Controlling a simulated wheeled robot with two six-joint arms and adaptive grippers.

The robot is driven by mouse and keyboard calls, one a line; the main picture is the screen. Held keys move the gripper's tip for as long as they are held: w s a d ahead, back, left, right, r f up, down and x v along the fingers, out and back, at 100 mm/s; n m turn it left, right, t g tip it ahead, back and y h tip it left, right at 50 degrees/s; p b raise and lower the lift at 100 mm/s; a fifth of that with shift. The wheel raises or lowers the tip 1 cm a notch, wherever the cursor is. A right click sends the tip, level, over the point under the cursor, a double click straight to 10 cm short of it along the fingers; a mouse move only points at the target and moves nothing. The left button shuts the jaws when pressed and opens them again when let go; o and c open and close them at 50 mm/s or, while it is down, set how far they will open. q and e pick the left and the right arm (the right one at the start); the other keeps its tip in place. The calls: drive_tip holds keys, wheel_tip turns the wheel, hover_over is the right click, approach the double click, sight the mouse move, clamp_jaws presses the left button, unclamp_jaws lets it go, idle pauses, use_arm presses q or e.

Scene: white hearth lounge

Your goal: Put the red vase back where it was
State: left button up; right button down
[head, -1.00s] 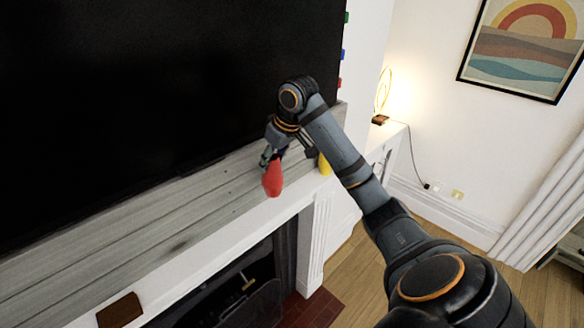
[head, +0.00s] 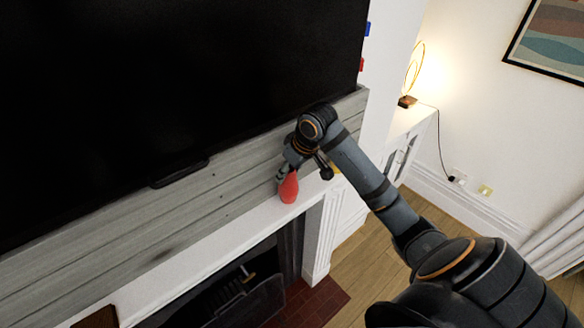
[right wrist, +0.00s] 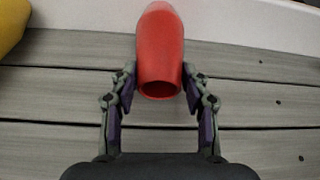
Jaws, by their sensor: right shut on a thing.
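The red vase (head: 289,188) is at the white mantel shelf (head: 232,221), in front of the grey wood panel. My left gripper is not in view.
A yellow object (right wrist: 12,25) stands near the vase, mostly hidden behind my arm in the head view. A large black screen (head: 160,90) hangs above the shelf. A brown item (head: 97,317) lies toward the shelf's left end. Shelf between them is clear.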

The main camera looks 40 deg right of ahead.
drive_tip(key=shift+s+a+f, duration=0.1)
drive_tip(key=shift+s, duration=0.05)
drive_tip(key=c, duration=0.9)
unclamp_jaws()
drive_tip(key=shift+s+a, duration=0.2)
drive_tip(key=shift+a, duration=0.1)
drive_tip(key=shift+o, duration=1.2)
drive_tip(key=shift+s+a+r, duration=0.15)
drive_tip(key=shift+a+r, duration=0.1)
drive_tip(key=shift+r, duration=0.05)
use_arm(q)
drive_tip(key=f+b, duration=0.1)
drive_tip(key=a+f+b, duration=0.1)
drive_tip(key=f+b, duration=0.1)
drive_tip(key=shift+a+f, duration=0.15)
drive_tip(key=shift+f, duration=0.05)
use_arm(e)
drive_tip(key=v, duration=1.2)
drive_tip(key=shift+d, duration=0.2)
drive_tip(key=shift+f, duration=0.1)
